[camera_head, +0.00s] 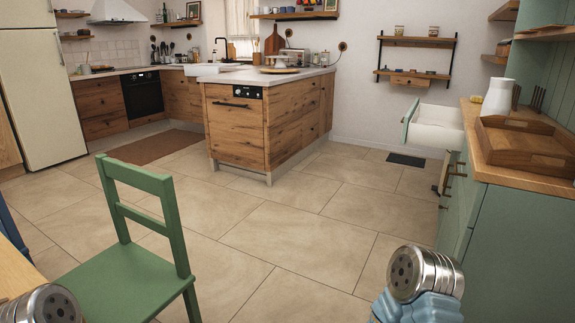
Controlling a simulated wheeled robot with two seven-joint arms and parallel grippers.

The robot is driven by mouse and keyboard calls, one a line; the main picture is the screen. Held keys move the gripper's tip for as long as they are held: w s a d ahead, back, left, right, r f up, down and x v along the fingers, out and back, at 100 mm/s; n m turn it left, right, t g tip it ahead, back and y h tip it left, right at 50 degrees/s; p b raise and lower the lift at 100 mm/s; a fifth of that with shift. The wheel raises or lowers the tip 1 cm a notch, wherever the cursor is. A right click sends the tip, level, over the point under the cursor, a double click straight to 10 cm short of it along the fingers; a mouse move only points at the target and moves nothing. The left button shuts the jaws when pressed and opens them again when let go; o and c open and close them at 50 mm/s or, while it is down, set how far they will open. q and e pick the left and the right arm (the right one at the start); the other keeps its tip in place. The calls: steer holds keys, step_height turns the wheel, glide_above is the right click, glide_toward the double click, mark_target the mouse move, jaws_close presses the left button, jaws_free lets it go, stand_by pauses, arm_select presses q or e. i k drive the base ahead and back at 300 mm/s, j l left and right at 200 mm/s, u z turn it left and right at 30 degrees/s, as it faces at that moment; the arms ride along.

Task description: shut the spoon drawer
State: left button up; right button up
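A drawer (436,126) stands pulled out from the green cabinet (510,225) on the right. Its inside is white and its green front faces left, with a handle on it. I see no spoons in it, and no label shows that it is the spoon drawer. Below it, other handles stick out from the cabinet's front, which I see at a steep angle. Only parts of my two arms show, at the bottom left and bottom right, well short of the drawer. Neither of my grippers shows.
A green chair (125,283) stands at the left front, beside a wooden table edge (15,268). A wooden tray (525,145) and a white jug (498,97) stand on the cabinet top. The tiled floor (300,220) in the middle is clear. A wooden island (235,130) stands behind.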

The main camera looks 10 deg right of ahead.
mark_target(452, 138)
steer(key=i+l+z, duration=0.1)
steer(key=i+z, duration=0.25)
steer(key=i, duration=0.3)
steer(key=i+j+z, duration=0.1)
steer(key=i+z, duration=0.25)
steer(key=i, duration=0.3)
steer(key=i+j+z, duration=0.25)
steer(key=i+z, duration=0.15)
steer(key=i, duration=0.2)
steer(key=i+j+z, duration=0.35)
steer(key=i, duration=0.25)
steer(key=i+j+z, duration=0.35)
steer(key=i+j, duration=0.15)
steer(key=j, duration=0.2)
